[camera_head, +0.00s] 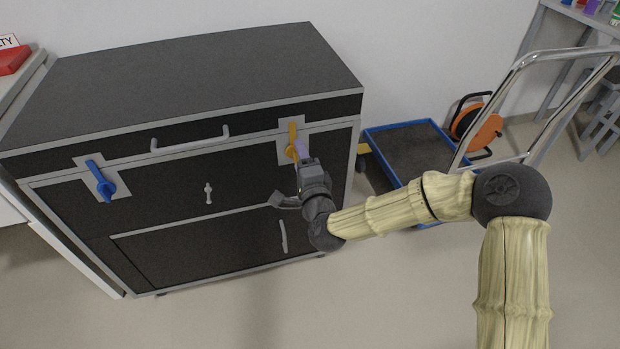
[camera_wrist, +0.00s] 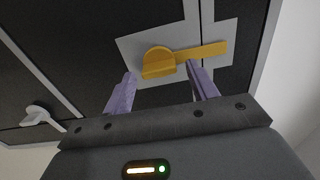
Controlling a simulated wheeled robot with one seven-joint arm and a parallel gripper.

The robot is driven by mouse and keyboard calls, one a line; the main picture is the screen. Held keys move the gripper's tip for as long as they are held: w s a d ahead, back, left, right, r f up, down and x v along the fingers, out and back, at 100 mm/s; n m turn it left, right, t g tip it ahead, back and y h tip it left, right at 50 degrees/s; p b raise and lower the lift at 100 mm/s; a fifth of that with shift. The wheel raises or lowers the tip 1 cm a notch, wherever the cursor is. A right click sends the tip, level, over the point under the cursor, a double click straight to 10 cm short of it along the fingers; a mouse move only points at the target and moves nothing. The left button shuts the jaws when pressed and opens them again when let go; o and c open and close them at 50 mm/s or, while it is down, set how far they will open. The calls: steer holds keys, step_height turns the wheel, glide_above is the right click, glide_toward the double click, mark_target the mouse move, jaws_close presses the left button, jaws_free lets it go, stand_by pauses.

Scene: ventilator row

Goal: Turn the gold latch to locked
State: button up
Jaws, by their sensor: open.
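The gold latch (camera_head: 292,143) is on a light plate at the upper right of the dark cabinet front. Its bar points up in the head view, across the seam below the top drawer. In the wrist view the gold latch (camera_wrist: 160,61) shows its round knob and a bar reaching right. My gripper (camera_head: 298,158) is at the latch, partly covering its lower part in the head view. In the wrist view my gripper (camera_wrist: 160,85) is open, its two purple fingers apart, with the knob between and just beyond them. Whether they touch the latch I cannot tell.
A blue latch (camera_head: 101,181) is at the cabinet's upper left. Handles (camera_head: 190,142) and a small knob (camera_head: 208,193) stick out from the front. A blue-edged cart (camera_head: 408,150) with a chrome rail and an orange reel (camera_head: 476,126) stand to the right. Floor in front is clear.

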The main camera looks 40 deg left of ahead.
steer(key=p+v, duration=0.3)
steer(key=v, duration=1.4)
